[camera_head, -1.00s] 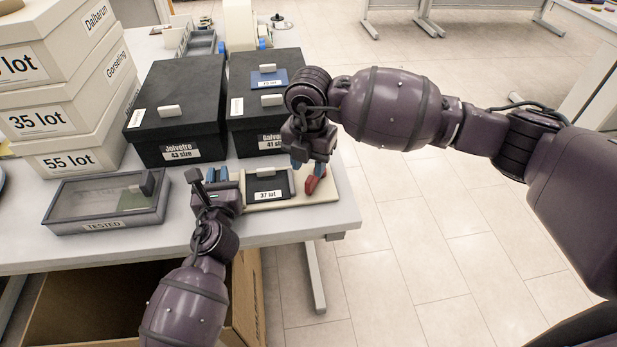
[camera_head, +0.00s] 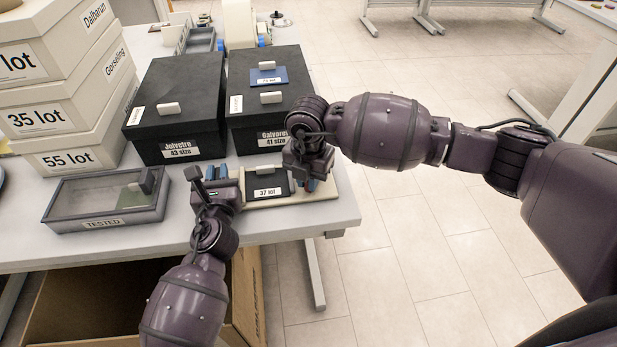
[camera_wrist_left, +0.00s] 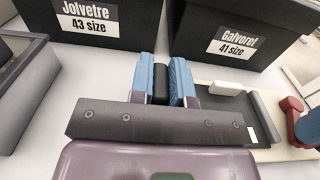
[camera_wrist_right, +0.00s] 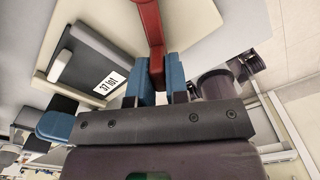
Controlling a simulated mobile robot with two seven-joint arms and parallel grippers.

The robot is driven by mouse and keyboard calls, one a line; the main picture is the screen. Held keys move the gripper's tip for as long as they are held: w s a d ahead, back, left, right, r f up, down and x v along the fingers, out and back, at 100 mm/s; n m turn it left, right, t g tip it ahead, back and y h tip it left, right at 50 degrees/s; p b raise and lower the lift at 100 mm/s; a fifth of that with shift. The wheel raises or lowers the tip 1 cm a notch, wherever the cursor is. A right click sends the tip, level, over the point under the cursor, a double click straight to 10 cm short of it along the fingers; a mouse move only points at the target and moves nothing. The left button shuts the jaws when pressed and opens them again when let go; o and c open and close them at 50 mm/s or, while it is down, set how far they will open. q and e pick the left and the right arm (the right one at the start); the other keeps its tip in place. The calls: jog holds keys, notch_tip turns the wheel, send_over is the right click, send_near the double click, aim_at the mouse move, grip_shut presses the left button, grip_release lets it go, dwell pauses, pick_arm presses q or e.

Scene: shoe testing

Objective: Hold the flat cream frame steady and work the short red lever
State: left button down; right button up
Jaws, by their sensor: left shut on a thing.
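The flat cream frame (camera_head: 328,190) lies near the table's front right corner, with a dark pad labelled "37 lot" (camera_head: 266,181) on it. My left gripper (camera_head: 217,174) is at the frame's left end. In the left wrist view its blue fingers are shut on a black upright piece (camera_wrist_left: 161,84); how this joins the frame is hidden. The short red lever (camera_wrist_right: 151,30) is at the frame's right end and also shows in the left wrist view (camera_wrist_left: 291,106). My right gripper (camera_wrist_right: 161,82) has its fingers either side of the lever's end; whether they press it is unclear.
Two black shoe boxes, Jolvetre (camera_head: 177,105) and Galvoret (camera_head: 265,110), stand just behind. A grey tray marked TESTED (camera_head: 105,200) lies to the left, before stacked cream boxes (camera_head: 60,120). An open cardboard box (camera_head: 100,300) is below the table edge. Floor is clear to the right.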

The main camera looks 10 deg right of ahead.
grip_shut()
jog(key=shift+w+a+m, duration=0.15)
jog(key=shift+a+m, duration=0.05)
jog(key=shift+m, duration=0.2)
jog(key=o, duration=0.6)
grip_release()
jog(key=shift+r, duration=0.1)
